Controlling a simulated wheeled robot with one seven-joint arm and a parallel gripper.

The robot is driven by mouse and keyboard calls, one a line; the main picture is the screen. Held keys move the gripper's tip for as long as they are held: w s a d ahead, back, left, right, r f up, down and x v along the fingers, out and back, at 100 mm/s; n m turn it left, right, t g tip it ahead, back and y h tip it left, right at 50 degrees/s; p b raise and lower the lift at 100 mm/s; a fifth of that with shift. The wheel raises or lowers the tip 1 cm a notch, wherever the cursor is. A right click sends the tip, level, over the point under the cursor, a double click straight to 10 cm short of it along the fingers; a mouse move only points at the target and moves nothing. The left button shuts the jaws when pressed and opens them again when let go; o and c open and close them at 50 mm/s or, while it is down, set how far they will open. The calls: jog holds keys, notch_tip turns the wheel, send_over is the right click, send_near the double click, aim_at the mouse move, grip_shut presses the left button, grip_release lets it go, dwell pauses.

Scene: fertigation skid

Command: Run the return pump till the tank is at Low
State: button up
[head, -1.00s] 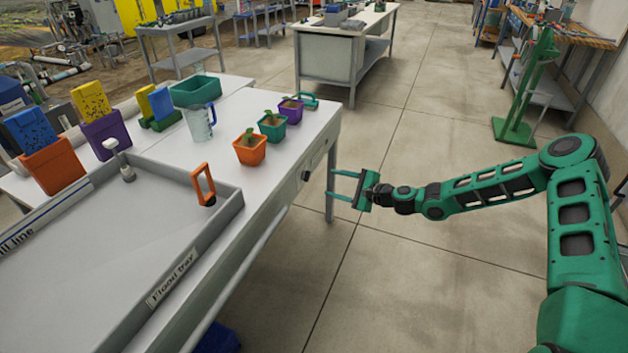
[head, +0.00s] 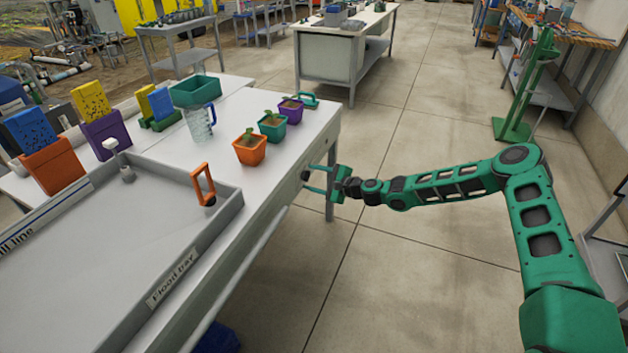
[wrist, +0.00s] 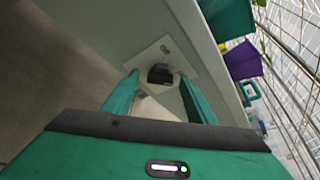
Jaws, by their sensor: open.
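A dark knob or switch (wrist: 160,74) sits on a light plate on the front side of the white bench. My gripper (head: 312,178) is open in front of that bench side, and its fingers partly hide the knob in the head view. In the wrist view my two green fingers (wrist: 159,92) reach forward on either side of the knob; I cannot tell whether they touch it. The grey flood tray (head: 90,245) is on the bench at left, with a label on its front wall. I cannot make out a liquid level in it.
Orange, teal and purple plant pots (head: 250,148) stand near the bench edge above my gripper. An orange-handled part (head: 205,182) is at the tray's corner. A clear jug (head: 199,124) stands behind.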

jog(key=c, duration=1.1)
jog(key=shift+s+a+f+n+t+y, duration=0.1)
jog(key=shift+f+n+t+y, duration=0.45)
jog(key=shift+n, duration=2.3)
jog(key=shift+f+n+t+y, duration=0.15)
jog(key=shift+n+t+y, duration=0.75)
jog(key=shift+n, duration=2)
jog(key=shift+s+a+f+n+t+y, duration=0.1)
jog(key=shift+f+n+t+y, duration=0.65)
jog(key=shift+n, duration=2.1)
jog(key=shift+w+d+r+g+y, duration=0.1)
jog(key=shift+r+g+y, duration=0.2)
jog(key=shift+r, duration=0.05)
